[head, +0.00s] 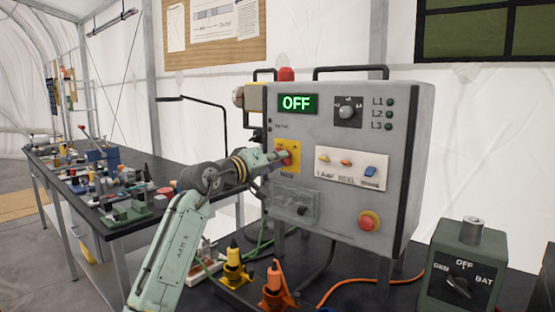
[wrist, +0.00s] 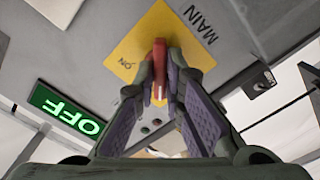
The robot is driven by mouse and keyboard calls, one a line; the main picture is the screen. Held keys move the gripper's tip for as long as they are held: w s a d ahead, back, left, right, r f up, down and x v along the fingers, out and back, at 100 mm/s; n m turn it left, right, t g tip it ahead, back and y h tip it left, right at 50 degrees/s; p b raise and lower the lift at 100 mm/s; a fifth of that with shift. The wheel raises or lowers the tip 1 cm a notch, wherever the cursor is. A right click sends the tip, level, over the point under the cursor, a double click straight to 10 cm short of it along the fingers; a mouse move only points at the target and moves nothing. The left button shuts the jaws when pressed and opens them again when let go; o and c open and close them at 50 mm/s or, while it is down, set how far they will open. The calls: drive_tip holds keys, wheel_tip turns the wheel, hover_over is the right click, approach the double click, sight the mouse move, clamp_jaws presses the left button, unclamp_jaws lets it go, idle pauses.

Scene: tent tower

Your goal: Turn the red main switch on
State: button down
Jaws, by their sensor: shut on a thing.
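The red main switch (wrist: 159,72) sits on a yellow plate (wrist: 132,50) marked MAIN and ON in the wrist view. My gripper (wrist: 162,88) is shut on its red handle, one finger on each side. In the head view my gripper (head: 283,158) reaches the yellow plate (head: 293,170) on the front of the grey panel box (head: 405,150), and it partly covers the red switch. The green display (head: 297,103) on the panel reads OFF, as it also does in the wrist view (wrist: 68,110).
A green selector box (head: 462,265) stands right. Yellow (head: 234,268) and orange plugs (head: 275,285) stand in front below. A cluttered bench (head: 125,215) is left.

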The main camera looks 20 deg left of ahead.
drive_tip(key=shift+m, duration=0.4)
drive_tip(key=m+b, duration=0.3)
drive_tip(key=m, duration=1.4)
idle(0.3)
idle(0.4)
drive_tip(key=c, duration=1.7)
unclamp_jaws()
drive_tip(key=shift+s, duration=0.1)
